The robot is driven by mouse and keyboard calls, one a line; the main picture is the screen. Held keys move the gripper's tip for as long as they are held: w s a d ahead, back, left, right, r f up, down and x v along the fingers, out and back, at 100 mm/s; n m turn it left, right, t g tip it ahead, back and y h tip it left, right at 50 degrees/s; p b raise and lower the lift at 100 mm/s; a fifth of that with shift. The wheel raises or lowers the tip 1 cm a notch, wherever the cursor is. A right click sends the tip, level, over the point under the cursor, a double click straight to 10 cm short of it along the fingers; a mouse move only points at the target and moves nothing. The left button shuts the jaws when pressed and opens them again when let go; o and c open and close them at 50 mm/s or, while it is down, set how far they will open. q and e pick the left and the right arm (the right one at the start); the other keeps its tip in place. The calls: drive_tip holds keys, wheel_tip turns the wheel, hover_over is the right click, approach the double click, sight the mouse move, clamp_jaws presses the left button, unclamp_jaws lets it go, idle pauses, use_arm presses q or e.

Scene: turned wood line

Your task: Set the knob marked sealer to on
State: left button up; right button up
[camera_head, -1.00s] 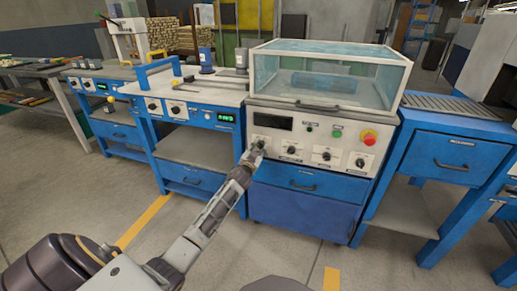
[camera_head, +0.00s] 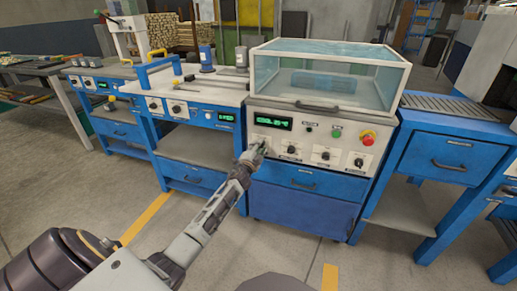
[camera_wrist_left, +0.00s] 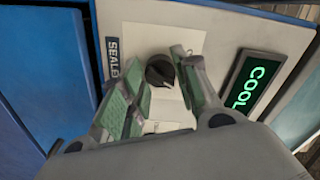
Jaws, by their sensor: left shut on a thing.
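The black sealer knob (camera_wrist_left: 160,71) sits on a pale plate beside a label reading "SEALE", the rest hidden, in the left wrist view. My left gripper (camera_wrist_left: 163,85) has its green-padded fingers on both sides of the knob and is shut on it. In the head view my left gripper (camera_head: 256,150) reaches the leftmost knob position on the white control panel (camera_head: 345,143) and hides that knob. My right gripper is not in view.
More knobs (camera_head: 291,150) and a red emergency button (camera_head: 368,138) lie to the right on the panel. A clear-covered chamber (camera_head: 330,75) with a handle stands above it. A blue drawer (camera_head: 305,180) is below. A neighbouring bench (camera_head: 190,95) with knobs stands at left.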

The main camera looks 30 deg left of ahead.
use_arm(q)
drive_tip(key=shift+f+m, duration=0.1)
drive_tip(key=shift+m, duration=0.2)
drive_tip(key=o, duration=1)
drive_tip(key=shift+v, duration=6.05)
drive_tip(key=shift+a, duration=0.1)
